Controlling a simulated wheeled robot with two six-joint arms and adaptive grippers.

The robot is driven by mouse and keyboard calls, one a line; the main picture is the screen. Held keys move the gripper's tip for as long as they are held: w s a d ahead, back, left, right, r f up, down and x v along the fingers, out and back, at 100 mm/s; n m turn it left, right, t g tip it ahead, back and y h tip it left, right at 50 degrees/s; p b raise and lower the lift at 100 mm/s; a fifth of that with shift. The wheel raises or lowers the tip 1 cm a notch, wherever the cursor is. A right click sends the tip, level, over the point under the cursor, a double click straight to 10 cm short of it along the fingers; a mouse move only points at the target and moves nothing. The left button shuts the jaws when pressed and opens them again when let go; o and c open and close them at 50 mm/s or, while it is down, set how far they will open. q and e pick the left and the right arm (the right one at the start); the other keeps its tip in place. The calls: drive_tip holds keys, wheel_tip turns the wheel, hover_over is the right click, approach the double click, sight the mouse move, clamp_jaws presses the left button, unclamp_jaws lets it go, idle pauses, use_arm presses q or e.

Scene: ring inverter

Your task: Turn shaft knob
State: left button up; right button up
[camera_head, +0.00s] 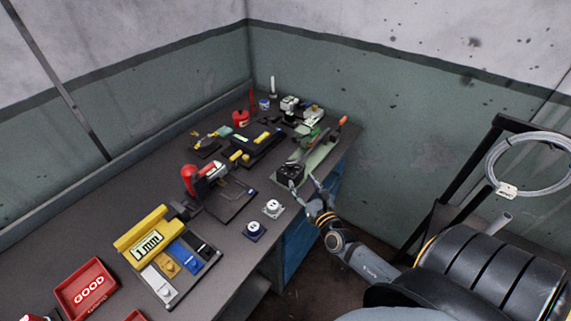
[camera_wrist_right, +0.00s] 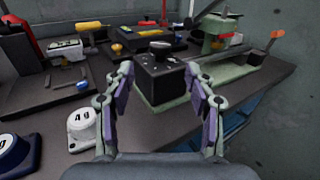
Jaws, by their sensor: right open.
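Small marks show on the box's top. In the head view the black box (camera_head: 291,171) is small and its knob is hard to make out. My right gripper (camera_wrist_right: 162,75) is open and empty, with its two purple-padded fingers spread on either side of the box in the wrist view. In the head view my right gripper (camera_head: 305,182) is at the table's edge, just in front of the box. My left gripper is not in view.
Behind the box is a green machine (camera_wrist_right: 215,45) with an orange-handled lever. A red-topped device (camera_head: 190,178) and a yellow block (camera_head: 145,232) stand further left.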

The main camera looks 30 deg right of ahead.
sight(292, 167)
drive_tip(key=w, duration=0.3)
drive_tip(key=w+d, duration=0.1)
drive_tip(key=w, duration=0.6)
drive_tip(key=shift+w+d, duration=0.2)
drive_tip(key=shift+d, duration=0.05)
drive_tip(key=shift+c, duration=0.2)
clamp_jaws()
